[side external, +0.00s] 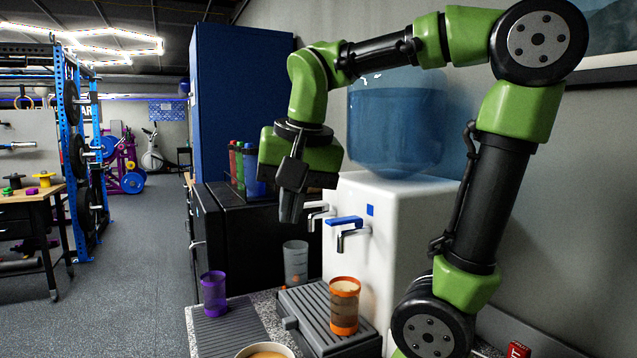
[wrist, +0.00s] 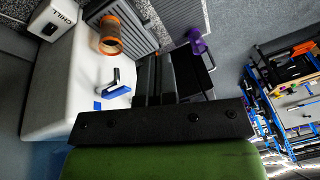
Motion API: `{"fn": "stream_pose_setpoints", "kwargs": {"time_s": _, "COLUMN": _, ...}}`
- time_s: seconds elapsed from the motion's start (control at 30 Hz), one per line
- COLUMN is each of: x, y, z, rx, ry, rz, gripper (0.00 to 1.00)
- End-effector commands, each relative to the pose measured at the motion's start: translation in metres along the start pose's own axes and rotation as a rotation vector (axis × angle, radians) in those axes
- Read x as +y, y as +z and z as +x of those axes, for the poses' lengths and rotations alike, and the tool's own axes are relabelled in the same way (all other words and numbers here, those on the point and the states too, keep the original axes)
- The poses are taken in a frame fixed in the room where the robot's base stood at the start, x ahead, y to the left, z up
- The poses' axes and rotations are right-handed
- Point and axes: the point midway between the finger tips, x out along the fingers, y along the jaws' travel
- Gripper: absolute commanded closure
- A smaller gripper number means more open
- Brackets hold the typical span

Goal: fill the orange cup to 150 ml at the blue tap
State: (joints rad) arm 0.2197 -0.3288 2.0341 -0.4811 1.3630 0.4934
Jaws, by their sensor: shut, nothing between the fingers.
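The orange cup (side external: 345,306), clear-walled with orange bands at rim and base, stands upright on the grey slatted drip tray (side external: 300,318), below the blue tap (side external: 344,222) of the white water dispenser (side external: 400,210). I cannot make out a water level or a stream. In the wrist view the cup (wrist: 109,36) is seen from above, with the blue tap (wrist: 117,92) near it. My gripper (side external: 290,215) is shut and empty, pointing down to the left of the blue tap, above the cup's height. Its dark fingers (wrist: 155,75) also show in the wrist view.
A second tap (side external: 317,208) sits left of the blue one. A clear grey cup (side external: 295,262) stands behind the tray. A purple cup (side external: 214,293) is on a ribbed mat at left. A bowl (side external: 265,350) is at the front. Coloured bottles (side external: 247,168) stand on a black cabinet.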

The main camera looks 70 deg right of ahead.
Motion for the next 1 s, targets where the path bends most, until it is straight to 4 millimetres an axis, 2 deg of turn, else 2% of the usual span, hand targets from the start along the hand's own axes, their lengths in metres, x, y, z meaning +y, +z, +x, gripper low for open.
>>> {"fn": "stream_pose_setpoints", "kwargs": {"time_s": 0.03, "x": 0.004, "y": -0.025, "z": 0.002, "rx": 0.012, "ry": 0.107, "rz": 0.162, "gripper": 1.00}}
{"fn": "stream_pose_setpoints", "kwargs": {"time_s": 0.1, "x": 0.014, "y": -0.055, "z": 0.003, "rx": 0.051, "ry": 0.242, "rz": 0.392, "gripper": 1.00}}
{"fn": "stream_pose_setpoints", "kwargs": {"time_s": 0.2, "x": 0.029, "y": -0.091, "z": 0.004, "rx": 0.130, "ry": 0.401, "rz": 0.696, "gripper": 1.00}}
{"fn": "stream_pose_setpoints", "kwargs": {"time_s": 0.33, "x": 0.047, "y": -0.120, "z": 0.006, "rx": 0.233, "ry": 0.537, "rz": 0.991, "gripper": 1.00}}
{"fn": "stream_pose_setpoints", "kwargs": {"time_s": 0.5, "x": 0.058, "y": -0.134, "z": 0.008, "rx": 0.305, "ry": 0.604, "rz": 1.160, "gripper": 1.00}}
{"fn": "stream_pose_setpoints", "kwargs": {"time_s": 0.67, "x": 0.064, "y": -0.135, "z": 0.015, "rx": 0.311, "ry": 0.611, "rz": 1.170, "gripper": 1.00}}
{"fn": "stream_pose_setpoints", "kwargs": {"time_s": 1.0, "x": 0.083, "y": -0.131, "z": 0.041, "rx": 0.309, "ry": 0.608, "rz": 1.167, "gripper": 1.00}}
